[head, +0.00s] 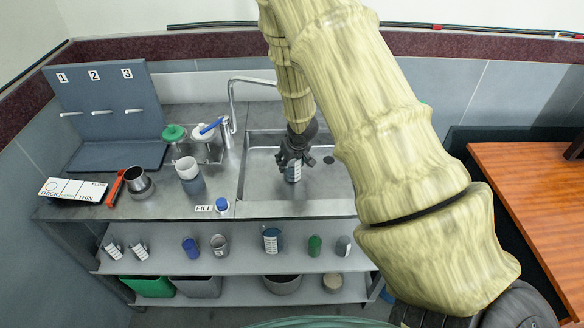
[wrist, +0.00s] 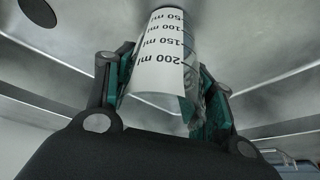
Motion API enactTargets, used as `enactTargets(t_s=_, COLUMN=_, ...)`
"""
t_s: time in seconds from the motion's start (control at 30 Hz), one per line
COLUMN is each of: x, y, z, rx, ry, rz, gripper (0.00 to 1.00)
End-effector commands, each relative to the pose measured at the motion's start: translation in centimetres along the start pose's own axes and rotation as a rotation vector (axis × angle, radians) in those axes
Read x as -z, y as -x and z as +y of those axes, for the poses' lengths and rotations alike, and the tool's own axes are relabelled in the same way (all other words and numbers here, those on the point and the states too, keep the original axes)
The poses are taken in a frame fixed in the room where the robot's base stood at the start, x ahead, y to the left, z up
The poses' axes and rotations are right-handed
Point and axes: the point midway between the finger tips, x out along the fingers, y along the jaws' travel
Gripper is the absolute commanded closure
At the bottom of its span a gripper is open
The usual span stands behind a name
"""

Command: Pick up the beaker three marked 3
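My gripper (head: 294,157) points down over the sink. Its fingers are shut on a beaker with a white millilitre scale (head: 293,173). In the wrist view the beaker (wrist: 163,62) sits between the two dark-green finger pads, its 200 ml mark nearest the gripper and its 50 ml mark farther away. A larger scaled beaker (head: 271,240) stands mid-shelf.
The steel sink (head: 262,190) has a tall tap (head: 232,100) at its back left. A blue-grey rack (head: 108,118) marked 1, 2, 3 has bare pegs.

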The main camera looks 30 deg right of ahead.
Motion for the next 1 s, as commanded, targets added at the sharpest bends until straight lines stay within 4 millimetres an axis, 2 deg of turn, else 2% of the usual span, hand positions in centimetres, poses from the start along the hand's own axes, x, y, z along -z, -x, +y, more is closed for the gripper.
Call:
enactTargets(t_s=0.03, x=0.0, y=0.0, z=0.0, rx=0.000, ry=0.000, rz=0.000, gripper=0.62)
enactTargets(t_s=0.1, x=0.0, y=0.0, z=0.0, rx=0.000, ry=0.000, rz=0.000, gripper=0.74)
enactTargets(t_s=0.17, x=0.0, y=0.0, z=0.0, rx=0.000, ry=0.000, rz=0.000, gripper=0.75)
enactTargets(t_s=0.2, x=0.0, y=0.0, z=0.0, rx=0.000, ry=0.000, rz=0.000, gripper=0.79)
enactTargets(t_s=0.67, x=0.1, y=0.3, z=0.0, rx=0.000, ry=-0.001, rz=0.000, gripper=0.79)
enactTargets(t_s=0.93, x=0.5, y=1.1, z=0.0, rx=0.001, ry=-0.003, rz=0.001, gripper=0.79)
enactTargets(t_s=1.0, x=-0.3, y=1.2, z=0.0, rx=0.000, ry=0.000, rz=-0.001, gripper=0.79)
